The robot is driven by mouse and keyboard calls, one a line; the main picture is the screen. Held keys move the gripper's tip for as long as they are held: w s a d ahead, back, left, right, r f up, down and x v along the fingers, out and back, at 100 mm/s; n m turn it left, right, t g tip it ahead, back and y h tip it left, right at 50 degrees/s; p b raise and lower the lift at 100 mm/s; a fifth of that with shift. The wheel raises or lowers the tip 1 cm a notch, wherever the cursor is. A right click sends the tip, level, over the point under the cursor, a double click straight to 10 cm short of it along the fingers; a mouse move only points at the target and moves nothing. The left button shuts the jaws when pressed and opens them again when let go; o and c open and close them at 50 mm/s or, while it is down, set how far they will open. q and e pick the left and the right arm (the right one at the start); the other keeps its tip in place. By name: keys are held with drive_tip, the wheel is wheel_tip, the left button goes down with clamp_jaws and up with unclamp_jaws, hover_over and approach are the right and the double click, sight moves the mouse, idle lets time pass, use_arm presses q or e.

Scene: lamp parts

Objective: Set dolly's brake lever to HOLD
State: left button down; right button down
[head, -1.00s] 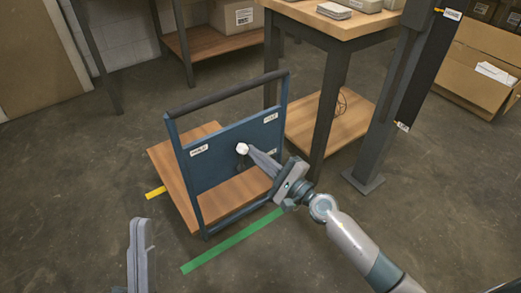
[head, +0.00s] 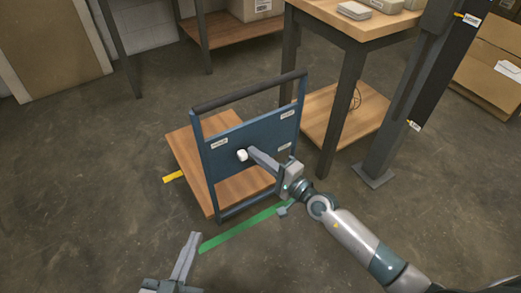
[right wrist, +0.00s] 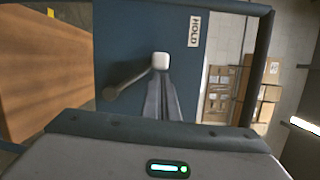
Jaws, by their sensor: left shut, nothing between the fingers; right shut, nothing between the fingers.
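The dolly (head: 229,171) has a blue panel (head: 260,138) facing me. The brake lever's white knob (head: 242,155) is in front of the panel's left part; it also shows in the right wrist view (right wrist: 160,60). There, the grey lever (right wrist: 124,82) slants from its lower-left end up to the knob, and the HOLD label (right wrist: 194,30) is beyond the knob, up and right. My right gripper (head: 252,152) is shut and empty, its tips right at the knob; I cannot tell whether they touch. My left gripper (head: 195,238) is shut and empty, low in front of the dolly.
A green floor strip (head: 238,231) runs in front of the dolly and a yellow one (head: 173,177) lies at its left. A workbench (head: 350,52) with a lower shelf stands close behind right, beside a dark post (head: 392,130). Cardboard boxes (head: 492,70) stand far right. Floor at left is clear.

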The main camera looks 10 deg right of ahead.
use_arm(q)
drive_tip(key=shift+s+a+f+g, duration=0.1)
drive_tip(key=shift+a+f+g, duration=0.15)
drive_tip(key=shift+f+g, duration=0.55)
use_arm(e)
drive_tip(key=shift+s+a+f, duration=0.1)
drive_tip(key=shift+a+f, duration=0.05)
drive_tip(key=shift+a, duration=0.1)
use_arm(q)
drive_tip(key=shift+f, duration=0.1)
drive_tip(key=shift+t, duration=0.3)
